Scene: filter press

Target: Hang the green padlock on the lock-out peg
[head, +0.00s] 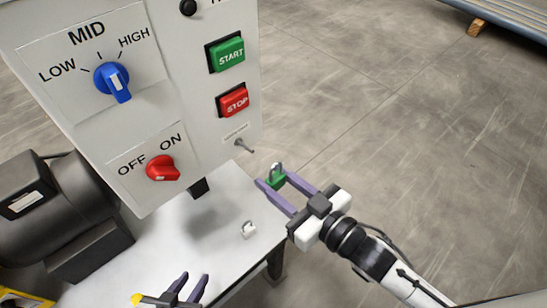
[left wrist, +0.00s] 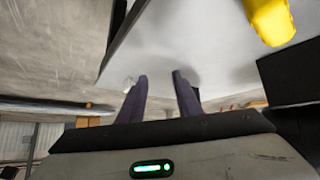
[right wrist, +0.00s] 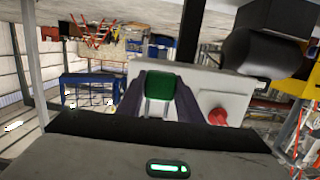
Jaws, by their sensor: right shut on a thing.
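The green padlock (head: 277,180) is between the fingertips of my right gripper (head: 274,178), its metal shackle pointing up in the head view. In the right wrist view the green body (right wrist: 161,86) sits between the two fingers. The lock-out peg (head: 245,146) is a short metal pin on the lower right of the control panel, below a small label. The padlock is apart from the peg, to its right and lower in the head view. My left gripper (head: 192,281) is open and empty near the bottom; its spread fingers (left wrist: 161,85) also show in the left wrist view.
The panel (head: 200,110) carries a blue selector (head: 112,82), green START (head: 228,53) and red STOP (head: 234,101) buttons, and a red knob (head: 163,168). A small whitish object (head: 248,229) lies on the white table (head: 215,248). A dark motor-like body (head: 60,215) stands left.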

